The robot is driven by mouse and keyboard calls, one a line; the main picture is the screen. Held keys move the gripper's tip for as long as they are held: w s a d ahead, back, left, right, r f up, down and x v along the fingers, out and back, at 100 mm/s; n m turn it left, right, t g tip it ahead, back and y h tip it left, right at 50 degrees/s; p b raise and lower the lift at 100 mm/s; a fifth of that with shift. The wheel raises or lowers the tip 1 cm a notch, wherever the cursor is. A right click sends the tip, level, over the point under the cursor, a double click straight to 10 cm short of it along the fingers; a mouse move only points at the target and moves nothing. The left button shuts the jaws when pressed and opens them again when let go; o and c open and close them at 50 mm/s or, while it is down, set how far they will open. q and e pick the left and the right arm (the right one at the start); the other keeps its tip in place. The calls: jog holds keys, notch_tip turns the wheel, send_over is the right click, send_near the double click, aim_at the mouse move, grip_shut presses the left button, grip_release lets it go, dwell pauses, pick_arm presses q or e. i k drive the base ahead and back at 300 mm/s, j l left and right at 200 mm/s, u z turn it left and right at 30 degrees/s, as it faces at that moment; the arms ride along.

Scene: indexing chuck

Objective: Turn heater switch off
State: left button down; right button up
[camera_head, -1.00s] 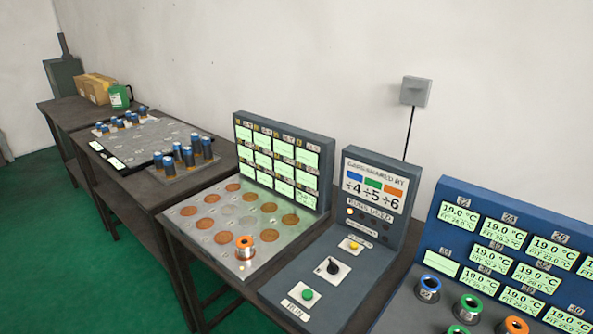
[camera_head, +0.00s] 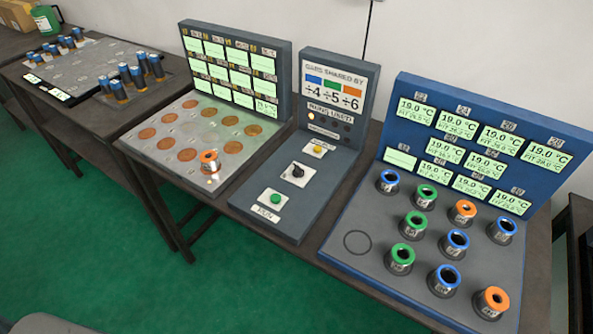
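A black rotary knob (camera_head: 298,171) sits on a white plate on the sloped control panel (camera_head: 262,230) in the middle; it looks like the heater switch, but its label is too small to read. A green button (camera_head: 275,198) marked RUN is below it and a yellow button or lamp (camera_head: 317,150) is above it. One small lamp (camera_head: 310,116) on the upright part of this panel glows pale orange. Neither of my grippers is in view.
Right is a blue-backed station (camera_head: 540,135) with temperature displays and several ringed cylinders. Farther left are blue-topped cylinders (camera_head: 137,78). Green floor (camera_head: 130,260) in front is clear.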

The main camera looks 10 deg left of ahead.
aim_at(298, 172)
jog(key=k+j+z, duration=0.1)
jog(key=k+z, duration=0.5)
jog(key=z, duration=0.15)
jog(key=k+z, duration=0.35)
